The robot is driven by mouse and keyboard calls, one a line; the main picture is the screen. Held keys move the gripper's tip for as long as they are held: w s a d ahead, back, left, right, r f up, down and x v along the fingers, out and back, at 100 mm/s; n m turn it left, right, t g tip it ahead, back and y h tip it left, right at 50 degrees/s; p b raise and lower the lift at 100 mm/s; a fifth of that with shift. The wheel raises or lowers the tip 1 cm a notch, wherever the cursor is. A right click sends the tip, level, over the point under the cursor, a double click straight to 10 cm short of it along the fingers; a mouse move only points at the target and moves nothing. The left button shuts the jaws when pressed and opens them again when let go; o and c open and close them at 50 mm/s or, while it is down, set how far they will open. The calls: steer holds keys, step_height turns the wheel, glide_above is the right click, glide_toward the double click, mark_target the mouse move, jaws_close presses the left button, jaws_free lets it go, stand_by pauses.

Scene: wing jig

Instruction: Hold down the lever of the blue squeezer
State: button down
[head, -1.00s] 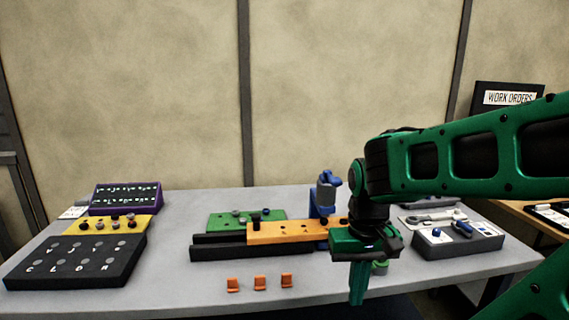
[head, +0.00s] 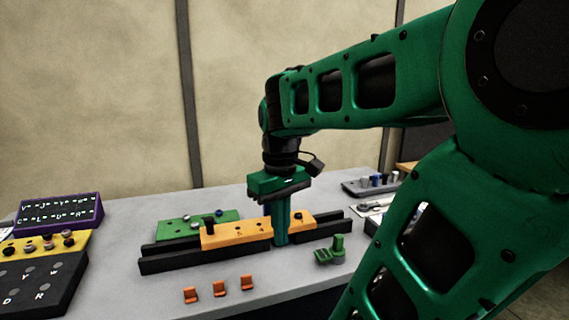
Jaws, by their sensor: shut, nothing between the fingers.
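The blue squeezer and its lever do not show in the head view; my gripper and arm cover the part of the bench behind the orange bar. My gripper (head: 281,240) points straight down, with its fingers together and nothing held. Its fingers stand in front of or over the right part of the orange bar (head: 233,235). I cannot tell whether the fingertips touch anything.
The orange bar sits with black rails (head: 185,263). A green plate (head: 180,228) lies behind it. A green clamp-like piece (head: 331,250) stands right of my gripper. Three small orange brackets (head: 219,286) lie in front. A purple panel (head: 60,213) is far left.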

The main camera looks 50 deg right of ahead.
steer(key=w+d+r+n, duration=0.3)
steer(key=d+r+n, duration=0.1)
steer(key=r, duration=0.4)
steer(key=w+d+r+n, duration=0.2)
steer(key=d+r+n, duration=0.2)
steer(key=r, duration=0.4)
steer(key=w+d+r+n, duration=0.3)
steer(key=d+r+n, duration=0.2)
steer(key=r, duration=0.3)
steer(key=shift+w+r+n, duration=0.2)
steer(key=shift+w+n, duration=0.15)
steer(key=shift+n, duration=0.35)
steer(key=shift+d, duration=0.1)
steer(key=shift+f, duration=7.05)
